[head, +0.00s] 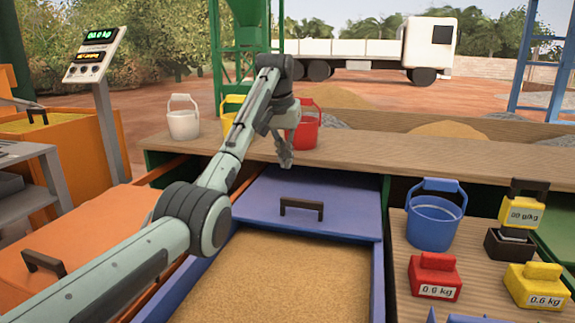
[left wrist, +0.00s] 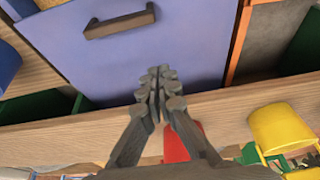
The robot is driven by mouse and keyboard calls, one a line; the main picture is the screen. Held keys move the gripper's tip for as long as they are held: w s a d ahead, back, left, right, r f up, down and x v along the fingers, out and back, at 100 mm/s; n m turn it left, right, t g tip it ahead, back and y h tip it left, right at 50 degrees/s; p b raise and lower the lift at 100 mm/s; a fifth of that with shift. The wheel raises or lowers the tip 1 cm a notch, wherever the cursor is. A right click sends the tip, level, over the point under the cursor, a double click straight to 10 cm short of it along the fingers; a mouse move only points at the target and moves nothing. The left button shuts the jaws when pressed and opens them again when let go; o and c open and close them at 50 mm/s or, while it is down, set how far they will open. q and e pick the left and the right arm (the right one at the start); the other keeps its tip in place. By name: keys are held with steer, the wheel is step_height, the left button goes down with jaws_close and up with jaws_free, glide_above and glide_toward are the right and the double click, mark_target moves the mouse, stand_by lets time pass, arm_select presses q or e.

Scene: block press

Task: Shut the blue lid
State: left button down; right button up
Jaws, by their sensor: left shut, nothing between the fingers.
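The blue lid (head: 345,213) lies flat over the far part of a blue bin (head: 378,280), with sand (head: 280,285) open to view in the near part. A dark handle (head: 302,208) stands on the lid near its front edge. My left gripper (head: 286,160) is shut and empty, pointing down by the lid's far edge, behind the handle. In the left wrist view the shut fingertips (left wrist: 158,82) overlap the blue lid (left wrist: 150,50) and its handle (left wrist: 120,24) is beyond them. I cannot tell whether they touch the lid. My right gripper is not in view.
A wooden shelf (head: 400,153) runs behind the lid, with a white bucket (head: 183,120), a yellow bucket and a red bucket (head: 306,133). A blue bucket (head: 433,222), a red weight (head: 434,275) and a yellow weight (head: 536,284) stand right. An orange lid (head: 80,250) is left.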

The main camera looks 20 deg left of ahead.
arm_select(q)
steer(key=x, duration=0.8)
steer(key=shift+f+p, duration=0.25)
steer(key=shift+p, duration=0.05)
steer(key=shift+s, duration=1.35)
steer(key=shift+s+r, duration=0.1)
steer(key=shift+s, duration=0.5)
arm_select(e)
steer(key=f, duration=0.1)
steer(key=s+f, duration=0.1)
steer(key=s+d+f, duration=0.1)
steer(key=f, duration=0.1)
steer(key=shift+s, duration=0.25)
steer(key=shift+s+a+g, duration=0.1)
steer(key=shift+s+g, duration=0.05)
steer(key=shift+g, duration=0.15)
